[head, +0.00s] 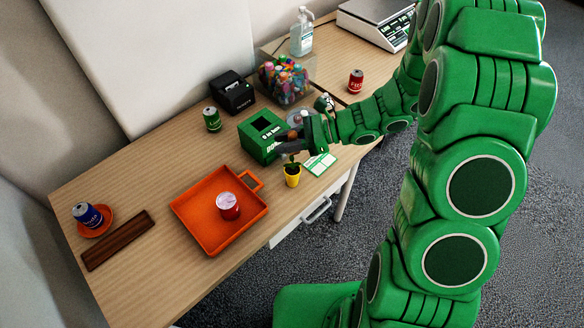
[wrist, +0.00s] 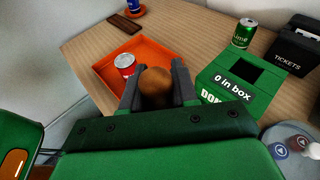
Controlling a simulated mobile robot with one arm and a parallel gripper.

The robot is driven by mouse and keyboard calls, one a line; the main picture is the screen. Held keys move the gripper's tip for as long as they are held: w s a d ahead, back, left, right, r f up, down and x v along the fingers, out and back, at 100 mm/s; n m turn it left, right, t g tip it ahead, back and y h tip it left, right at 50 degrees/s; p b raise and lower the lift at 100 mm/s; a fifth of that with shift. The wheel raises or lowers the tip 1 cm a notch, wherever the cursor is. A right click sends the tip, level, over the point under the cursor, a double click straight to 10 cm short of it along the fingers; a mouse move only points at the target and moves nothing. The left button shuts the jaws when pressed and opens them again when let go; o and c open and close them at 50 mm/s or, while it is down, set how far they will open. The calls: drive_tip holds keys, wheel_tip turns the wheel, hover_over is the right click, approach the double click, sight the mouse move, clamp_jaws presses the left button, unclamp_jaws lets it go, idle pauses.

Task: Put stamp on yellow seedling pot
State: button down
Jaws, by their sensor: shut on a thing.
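My gripper (head: 284,146) is above the table beside the green box, and its two fingers show in the wrist view (wrist: 157,92). It is shut on the stamp, whose round brown handle (wrist: 155,83) sits between the fingers. The stamp's lower part is hidden in the wrist view, and it is hard to make out in the head view. The yellow seedling pot (head: 292,180) stands upright near the table's front edge, with a small green plant in it. In the head view the gripper is just above the plant. The pot does not show in the wrist view.
The green box (head: 253,146) stands close behind the gripper. An orange tray (head: 190,213) holding a red can (head: 228,206) is left of the pot. A green-white card (head: 320,164) lies right of it. A green can (head: 212,119) and black ticket printer (head: 232,93) stand farther back.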

sight(286, 170)
drive_tip(key=shift+s+f, duration=0.15)
drive_tip(key=shift+f, duration=1.9)
drive_tip(key=shift+s+f, duration=0.15)
drive_tip(key=shift+f, duration=1.85)
drive_tip(key=shift+f, duration=0.15)
drive_tip(key=c, duration=0.9)
unclamp_jaws()
drive_tip(key=shift+o, duration=0.2)
drive_tip(key=v, duration=1.2)
drive_tip(key=shift+w+g, duration=0.15)
drive_tip(key=shift+g, duration=0.15)
drive_tip(key=s+a+r+n+g+h, duration=0.1)
drive_tip(key=s+r+n+g+h, duration=0.2)
drive_tip(key=s+r+n+h, duration=0.85)
drive_tip(key=s+d+r+n+t+h, duration=0.1)
drive_tip(key=s+d+r+n, duration=0.1)
drive_tip(key=s+r, duration=0.3)
drive_tip(key=s+d+r+n+t+h, duration=0.1)
drive_tip(key=s+d+r, duration=0.4)
drive_tip(key=s, duration=0.6)
drive_tip(key=shift+s+d+n+t+h, duration=0.15)
drive_tip(key=shift+s+n+t+h, duration=0.25)
drive_tip(key=shift+n, duration=0.65)
